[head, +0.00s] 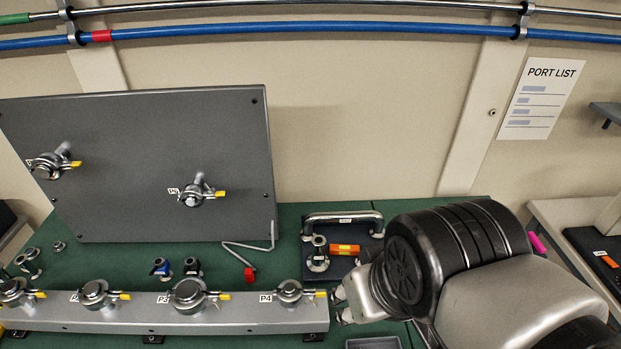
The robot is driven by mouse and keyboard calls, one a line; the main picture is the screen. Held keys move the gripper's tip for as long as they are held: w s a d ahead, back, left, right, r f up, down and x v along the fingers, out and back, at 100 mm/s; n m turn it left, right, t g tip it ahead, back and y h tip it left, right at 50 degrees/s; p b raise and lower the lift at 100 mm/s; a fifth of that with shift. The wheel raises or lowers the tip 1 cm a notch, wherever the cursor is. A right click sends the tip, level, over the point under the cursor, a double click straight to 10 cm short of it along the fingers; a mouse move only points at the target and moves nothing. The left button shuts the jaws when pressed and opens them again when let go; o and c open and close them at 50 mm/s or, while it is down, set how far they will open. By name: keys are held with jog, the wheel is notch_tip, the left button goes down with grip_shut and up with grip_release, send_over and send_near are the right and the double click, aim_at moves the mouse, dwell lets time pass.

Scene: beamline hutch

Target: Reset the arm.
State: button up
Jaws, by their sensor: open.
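My arm enters from the lower right, its large dark joint and pale link bent over the bench. My gripper (343,304) shows only in part at the left end of the arm, its small tips apart and pointing left. It is open, with nothing visible between the tips. It appears close to the right end of the grey manifold bar (240,318), beside the clamped port P4 (289,292). I cannot tell its height above the bench or whether it touches the bar. The rest of the gripper is hidden behind my arm.
A dark tray (341,268) with a handle, fittings and an orange block lies just behind my gripper. A grey panel (140,150) with clamped ports stands at the back left. A bent rod with a red end (249,274) lies on the green bench (300,212). A small grey bin (373,343) is in front.

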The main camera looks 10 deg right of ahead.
jog(key=shift+s+f, duration=0.2)
jog(key=shift+s, duration=0.25)
notch_tip(320, 180, down, 4)
jog(key=b, duration=0.3)
jog(key=shift+r, duration=0.25)
dwell(0.5)
